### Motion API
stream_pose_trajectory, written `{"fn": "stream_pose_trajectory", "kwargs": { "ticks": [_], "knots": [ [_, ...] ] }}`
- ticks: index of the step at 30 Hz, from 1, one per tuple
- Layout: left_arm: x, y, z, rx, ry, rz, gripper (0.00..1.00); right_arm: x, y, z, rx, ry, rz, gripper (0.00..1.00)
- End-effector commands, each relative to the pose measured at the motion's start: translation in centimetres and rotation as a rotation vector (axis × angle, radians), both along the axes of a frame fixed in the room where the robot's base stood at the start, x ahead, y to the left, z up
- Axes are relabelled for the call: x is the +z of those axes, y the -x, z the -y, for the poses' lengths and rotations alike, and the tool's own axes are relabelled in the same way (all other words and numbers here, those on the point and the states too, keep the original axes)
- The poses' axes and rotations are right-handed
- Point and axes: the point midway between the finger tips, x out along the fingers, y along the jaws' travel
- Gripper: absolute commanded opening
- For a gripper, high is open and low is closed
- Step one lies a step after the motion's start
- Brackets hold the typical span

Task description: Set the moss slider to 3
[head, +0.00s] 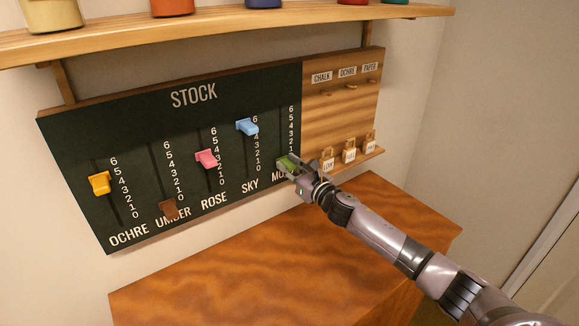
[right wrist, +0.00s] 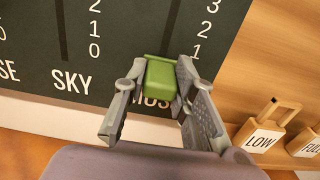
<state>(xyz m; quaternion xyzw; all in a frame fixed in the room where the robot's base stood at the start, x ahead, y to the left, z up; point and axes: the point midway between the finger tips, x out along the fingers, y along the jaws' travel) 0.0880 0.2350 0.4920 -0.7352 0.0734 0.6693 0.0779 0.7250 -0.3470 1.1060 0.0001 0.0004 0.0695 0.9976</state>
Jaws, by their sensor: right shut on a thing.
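The STOCK board (head: 75,160) is dark, with several upright slider tracks numbered 0 to 6. The green moss slider (head: 286,161) is low on the rightmost track, near the bottom numbers; its exact mark is hidden by my gripper. My right gripper (head: 290,168) is shut on it, coming from the lower right. In the right wrist view the green slider (right wrist: 161,80) sits between the two fingers of my gripper (right wrist: 160,98), and the numbers 1, 2 and 3 show above and to the right. The MOSS label is partly covered. My left gripper is not in view.
The blue sky slider (head: 247,126), pink rose slider (head: 206,158), brown umber slider (head: 169,210) and yellow ochre slider (head: 100,183) stand to the left. Small tags (head: 349,154) sit on a ledge at right. A shelf (head: 225,26) with jars is above, a wooden cabinet (head: 240,265) below.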

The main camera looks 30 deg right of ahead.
Motion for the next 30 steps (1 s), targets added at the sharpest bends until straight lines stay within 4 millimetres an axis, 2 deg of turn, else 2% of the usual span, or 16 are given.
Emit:
{"fn": "stream_pose_trajectory", "kwargs": {
  "ticks": [5,19,30],
  "knots": [
    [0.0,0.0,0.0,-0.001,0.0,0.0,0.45,0.0,0.0,0.0,0.0,0.0,0.0,0.0],
    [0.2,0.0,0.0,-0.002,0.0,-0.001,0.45,0.3,0.0,0.0,0.0,0.0,0.0,0.0],
    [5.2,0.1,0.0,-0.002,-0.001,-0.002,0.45,6.6,0.0,0.1,-0.001,0.004,0.004,0.0]
  ]
}}
